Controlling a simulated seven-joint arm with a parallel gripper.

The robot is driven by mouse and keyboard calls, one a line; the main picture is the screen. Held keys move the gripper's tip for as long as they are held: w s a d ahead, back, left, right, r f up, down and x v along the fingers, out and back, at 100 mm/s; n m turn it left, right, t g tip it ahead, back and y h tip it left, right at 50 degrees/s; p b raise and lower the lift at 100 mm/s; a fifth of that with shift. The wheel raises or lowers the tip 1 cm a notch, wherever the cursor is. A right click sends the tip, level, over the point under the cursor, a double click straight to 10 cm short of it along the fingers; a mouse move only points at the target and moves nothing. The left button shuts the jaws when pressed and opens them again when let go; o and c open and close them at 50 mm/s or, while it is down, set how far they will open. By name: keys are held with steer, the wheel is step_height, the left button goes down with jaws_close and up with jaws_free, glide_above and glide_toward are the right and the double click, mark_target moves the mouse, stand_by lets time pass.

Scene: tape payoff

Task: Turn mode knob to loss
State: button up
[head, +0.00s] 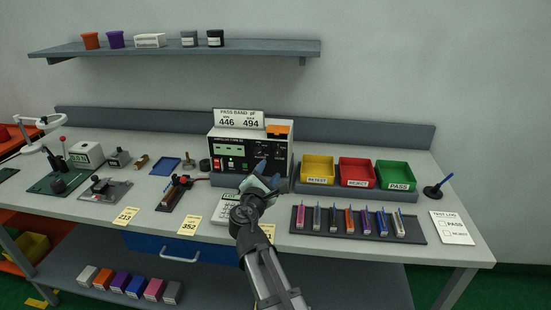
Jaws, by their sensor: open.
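The bench instrument (230,142) stands at the back middle of the bench, with a dark front panel, a small green display, a red switch and an orange block on its right top. My gripper (264,174) is in front of its lower right side, at the end of my arm reaching up from below. The jaws are open and I see nothing between them. The mode knob cannot be made out; my gripper covers part of the panel. I cannot tell whether the gripper touches the panel.
A pass band sign (239,118) stands on the instrument. Yellow (317,167), red (358,170) and green (396,174) bins stand to the right. A dark tray (412,235) of several slim parts lies right of my arm. A small fixture (179,190) sits to the left.

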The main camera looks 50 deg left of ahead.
mark_target(277, 154)
steer(key=x, duration=0.9)
jaws_close()
stand_by(0.4)
